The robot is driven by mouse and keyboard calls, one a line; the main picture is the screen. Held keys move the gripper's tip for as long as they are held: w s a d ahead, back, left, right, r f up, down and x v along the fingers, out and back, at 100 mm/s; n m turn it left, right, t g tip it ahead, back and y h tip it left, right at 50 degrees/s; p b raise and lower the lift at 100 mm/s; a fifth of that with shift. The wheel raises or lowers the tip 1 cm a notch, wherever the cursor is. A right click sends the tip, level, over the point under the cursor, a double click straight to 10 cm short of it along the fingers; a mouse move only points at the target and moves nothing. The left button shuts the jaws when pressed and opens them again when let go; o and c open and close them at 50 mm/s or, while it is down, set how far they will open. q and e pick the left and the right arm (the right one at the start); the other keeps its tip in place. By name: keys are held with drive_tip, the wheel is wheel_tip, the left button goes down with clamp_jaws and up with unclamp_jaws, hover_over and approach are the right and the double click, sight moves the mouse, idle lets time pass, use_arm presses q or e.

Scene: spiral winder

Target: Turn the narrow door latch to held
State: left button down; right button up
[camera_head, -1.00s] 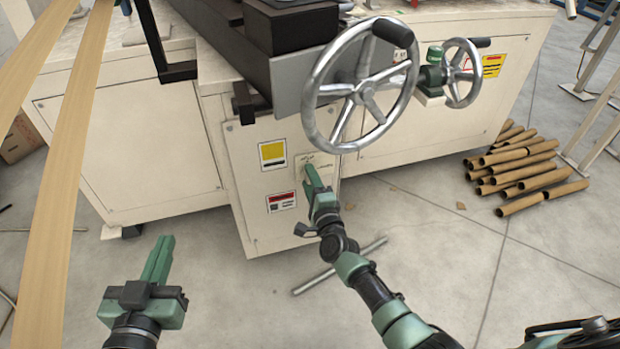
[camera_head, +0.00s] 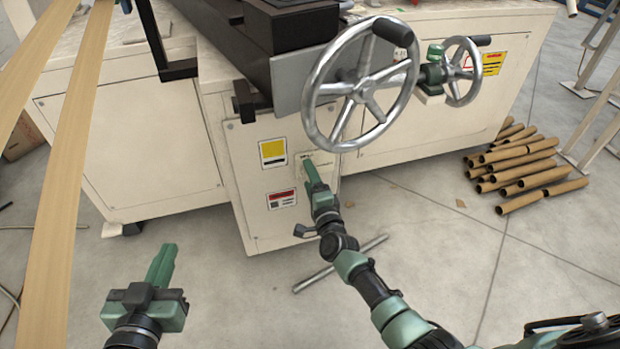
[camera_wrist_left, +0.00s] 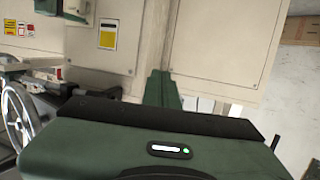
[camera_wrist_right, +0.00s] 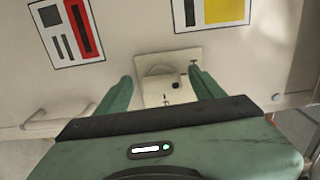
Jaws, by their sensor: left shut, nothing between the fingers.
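The narrow door latch is a small pale plate (camera_wrist_right: 181,58) with a rounded knob (camera_wrist_right: 158,71) and small dark marks, on the cream cabinet front. In the head view the latch plate (camera_head: 322,160) is partly covered by my right gripper (camera_head: 309,164). The right wrist view shows that gripper (camera_wrist_right: 162,88) open, one finger to each side of the knob. Contact with the knob cannot be told. My left gripper (camera_head: 165,256) is shut and empty, low at the left, away from the latch; its shut fingers also show in the left wrist view (camera_wrist_left: 161,82).
A large handwheel (camera_head: 310,100) overhangs just above the latch. A yellow label (camera_head: 272,152) and a red-black label (camera_head: 281,199) are beside the latch. A metal bar (camera_head: 340,264) lies low near my right arm. Cardboard tubes (camera_head: 530,165) lie on the floor at right.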

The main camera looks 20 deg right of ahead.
use_arm(q)
drive_tip(key=s+a+f+g+y+p, duration=0.2)
drive_tip(key=s+f+g, duration=0.4)
drive_tip(key=f, duration=0.2)
drive_tip(key=shift+s+a+f, duration=0.15)
drive_tip(key=shift+a+f, duration=0.25)
use_arm(e)
drive_tip(key=s, duration=0.7)
drive_tip(key=shift+s, duration=0.4)
